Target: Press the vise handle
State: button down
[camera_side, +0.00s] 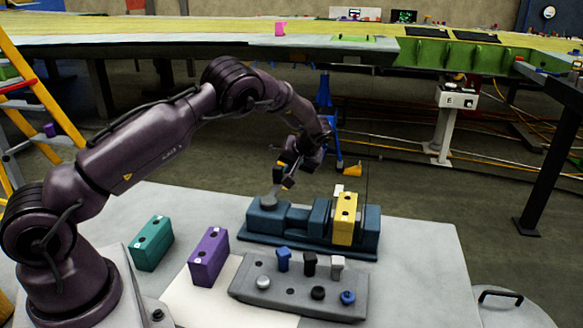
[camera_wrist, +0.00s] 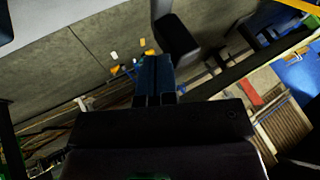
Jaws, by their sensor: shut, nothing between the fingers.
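The blue vise (camera_side: 290,238) stands on the table in the side view, with a yellow block (camera_side: 345,222) upright in its right part. My gripper (camera_side: 284,184) is shut and empty, just above and beside this handle, tilted downward. I cannot tell whether the fingertips touch it. The wrist view shows dark gripper parts in front of floor and background; neither the vise nor the handle can be made out there.
A teal block (camera_side: 152,245) and a purple block (camera_side: 208,258) stand left of the vise. A grey peg board (camera_side: 300,295) with several pegs and knobs lies in front of it. The table (camera_side: 425,250) is clear at the right. A long yellow-green wing (camera_side: 150,28) spans the background.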

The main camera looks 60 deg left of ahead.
aim_at(276, 165)
jog(key=shift+s+a+n, duration=0.15)
jog(key=shift+a+n, duration=0.15)
jog(key=shift+a, duration=0.05)
jog(key=s+a+n+g, duration=0.1)
jog(key=a+n+g+h, duration=0.1)
jog(key=n, duration=0.1)
jog(key=shift+s+a+n+g, duration=0.2)
jog(key=shift+s+n+g, duration=0.1)
jog(key=shift+s, duration=0.1)
jog(key=s+a+n+g+h, duration=0.2)
jog(key=s+n+h, duration=0.4)
jog(key=s+n, duration=0.3)
jog(key=shift+s+n+g, duration=0.2)
jog(key=shift+n+g, duration=0.7)
jog(key=shift+n, duration=0.6)
jog(key=shift+s+a, duration=0.1)
jog(key=v, duration=0.7)
jog(key=shift+w+r, duration=0.25)
